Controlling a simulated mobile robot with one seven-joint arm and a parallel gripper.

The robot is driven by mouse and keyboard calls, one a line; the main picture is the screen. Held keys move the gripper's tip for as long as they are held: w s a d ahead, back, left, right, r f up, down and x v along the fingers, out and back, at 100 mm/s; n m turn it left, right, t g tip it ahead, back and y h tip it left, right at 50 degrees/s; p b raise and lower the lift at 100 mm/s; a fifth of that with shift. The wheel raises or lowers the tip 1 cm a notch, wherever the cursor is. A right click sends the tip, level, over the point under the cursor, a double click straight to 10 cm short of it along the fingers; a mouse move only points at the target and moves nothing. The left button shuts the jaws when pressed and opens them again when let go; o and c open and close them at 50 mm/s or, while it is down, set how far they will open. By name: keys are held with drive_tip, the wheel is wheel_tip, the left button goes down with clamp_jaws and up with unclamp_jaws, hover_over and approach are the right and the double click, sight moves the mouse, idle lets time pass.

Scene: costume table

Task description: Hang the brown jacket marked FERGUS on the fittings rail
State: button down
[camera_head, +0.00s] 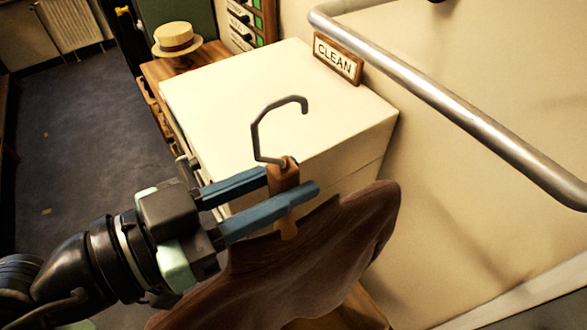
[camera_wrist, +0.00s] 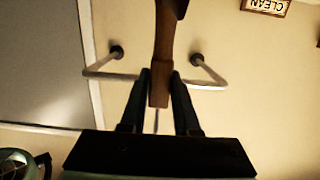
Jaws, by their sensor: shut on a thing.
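My gripper (camera_head: 290,183) is shut on the wooden neck of a hanger (camera_head: 283,176), whose grey metal hook (camera_head: 256,135) points up, open and touching nothing. A brown jacket (camera_head: 320,255) hangs from the hanger below the fingers. No FERGUS mark shows. A grey metal rail (camera_head: 450,100) is fixed to the wall at the upper right, apart from the hook. In the wrist view, the wooden hanger part (camera_wrist: 160,85) stands between the fingers, and the rail (camera_wrist: 110,77) shows behind it with two wall mounts. No FITTINGS label is in view.
A white box (camera_head: 240,90) stands behind the hook, with a CLEAN sign (camera_head: 338,58) on the wall at its far corner, near the rail. A straw hat (camera_head: 177,38) sits on a wooden surface at the back left. Open wall lies below the rail.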

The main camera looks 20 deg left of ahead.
drive_tip(key=x, duration=1.5)
drive_tip(key=shift+w+d+r, duration=0.15)
drive_tip(key=shift+w+d, duration=0.05)
drive_tip(key=shift+d, duration=0.05)
idle(0.9)
idle(0.4)
drive_tip(key=c, duration=0.6)
unclamp_jaws()
drive_tip(key=shift+o, duration=0.2)
drive_tip(key=shift+f, duration=0.3)
drive_tip(key=b+v, duration=0.5)
drive_tip(key=v, duration=0.8)
drive_tip(key=shift+a+r, duration=0.1)
drive_tip(key=shift+r, duration=0.05)
